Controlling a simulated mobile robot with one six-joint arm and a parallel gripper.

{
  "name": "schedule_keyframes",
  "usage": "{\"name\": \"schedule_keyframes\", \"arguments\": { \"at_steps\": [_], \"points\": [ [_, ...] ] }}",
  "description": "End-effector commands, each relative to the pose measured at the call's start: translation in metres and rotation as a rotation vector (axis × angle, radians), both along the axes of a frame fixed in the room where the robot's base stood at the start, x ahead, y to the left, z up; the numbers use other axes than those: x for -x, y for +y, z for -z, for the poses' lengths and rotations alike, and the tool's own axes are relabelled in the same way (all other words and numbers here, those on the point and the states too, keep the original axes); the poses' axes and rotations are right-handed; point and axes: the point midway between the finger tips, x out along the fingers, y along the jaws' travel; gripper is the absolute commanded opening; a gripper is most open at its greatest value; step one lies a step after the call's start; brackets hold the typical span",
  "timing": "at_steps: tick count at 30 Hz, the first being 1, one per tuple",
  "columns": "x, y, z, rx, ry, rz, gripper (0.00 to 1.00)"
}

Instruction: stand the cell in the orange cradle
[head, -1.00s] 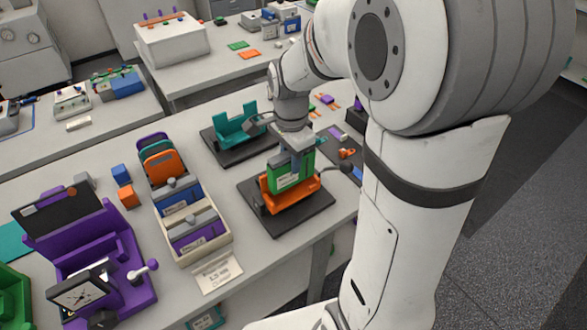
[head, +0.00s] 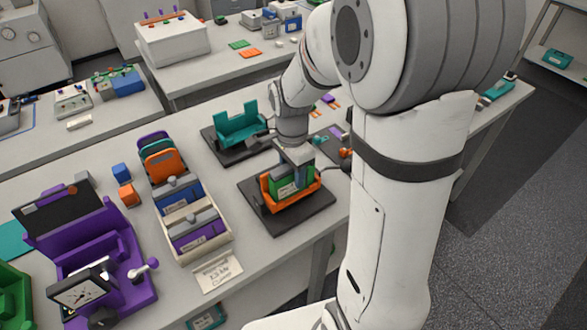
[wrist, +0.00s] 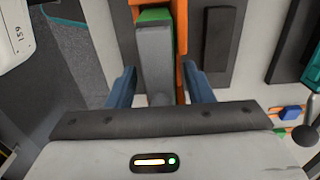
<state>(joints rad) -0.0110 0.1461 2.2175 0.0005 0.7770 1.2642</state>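The cell (head: 286,190), green with a pale label, stands upright and low in the orange cradle (head: 312,195), between its raised ends. In the wrist view the cell's grey top (wrist: 155,60) with a round knob faces me, and part of the orange cradle (wrist: 182,40) shows beside it. My gripper (wrist: 160,72) has its blue fingers on either side of the cell. The fingers look open, with a gap to the grey top, clearest on the right. In the head view my gripper (head: 300,180) is over the cell and hides part of it. The cell's bottom is hidden.
The cradle stands on a dark base plate (head: 282,225). A teal cradle (head: 240,124) stands behind it. A cream rack (head: 205,250) with several cells is to the left, beside a purple stand (head: 130,265). A black cable lies right of the cradle.

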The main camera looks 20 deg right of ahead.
Motion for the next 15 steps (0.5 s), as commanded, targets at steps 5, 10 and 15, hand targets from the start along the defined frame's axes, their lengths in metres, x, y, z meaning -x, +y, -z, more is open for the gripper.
{"name": "schedule_keyframes", "arguments": {
  "at_steps": [5,10,15],
  "points": [
    [0.0,0.0,0.0,0.0,0.0,0.001,0.47],
    [-0.001,0.0,-0.008,0.0,-0.003,0.001,0.47],
    [-0.001,-0.001,-0.037,0.0,-0.006,0.001,0.47]
  ]
}}
